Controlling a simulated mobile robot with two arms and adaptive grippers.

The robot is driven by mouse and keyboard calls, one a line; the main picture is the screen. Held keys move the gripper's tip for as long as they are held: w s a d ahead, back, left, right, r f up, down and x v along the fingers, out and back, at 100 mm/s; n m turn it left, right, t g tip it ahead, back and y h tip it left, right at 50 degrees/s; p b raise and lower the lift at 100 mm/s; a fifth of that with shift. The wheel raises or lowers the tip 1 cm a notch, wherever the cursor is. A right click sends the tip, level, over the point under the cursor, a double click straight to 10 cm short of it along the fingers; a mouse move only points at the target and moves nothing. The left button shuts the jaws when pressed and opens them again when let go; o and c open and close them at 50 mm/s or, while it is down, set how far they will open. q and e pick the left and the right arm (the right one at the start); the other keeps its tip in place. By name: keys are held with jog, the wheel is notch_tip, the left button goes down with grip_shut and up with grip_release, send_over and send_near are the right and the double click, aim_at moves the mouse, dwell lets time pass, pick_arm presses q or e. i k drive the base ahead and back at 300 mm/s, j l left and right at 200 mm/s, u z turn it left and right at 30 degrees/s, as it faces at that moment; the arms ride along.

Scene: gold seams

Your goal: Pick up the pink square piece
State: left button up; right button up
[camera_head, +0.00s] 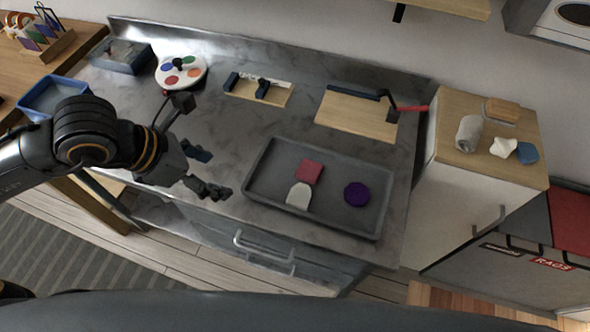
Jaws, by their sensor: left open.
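The pink square piece (309,172) lies flat in a dark grey tray (262,189) on the grey stone counter. A white piece (299,195) lies just below it in the picture, touching or very close. A purple rounded piece (356,194) lies to its right, apart from it. My left gripper (212,172) is open and empty. It is above the counter's front part, to the left of the tray, with its fingers pointing toward the tray. My right gripper is not in view.
A round palette (181,73) with coloured spots stands at the back left. Two wooden boards (345,108) (258,91) with dark tools lie along the back. A blue tray (48,97) is at far left. A wooden-topped cabinet (484,160) with several items stands at right. Counter left of the tray is clear.

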aim_at(309, 171)
jog(key=l, duration=0.5)
jog(key=k+l+u, duration=0.15)
jog(key=l, duration=0.8)
jog(key=l+u, duration=0.15)
jog(key=l, duration=0.35)
jog(key=k, duration=0.05)
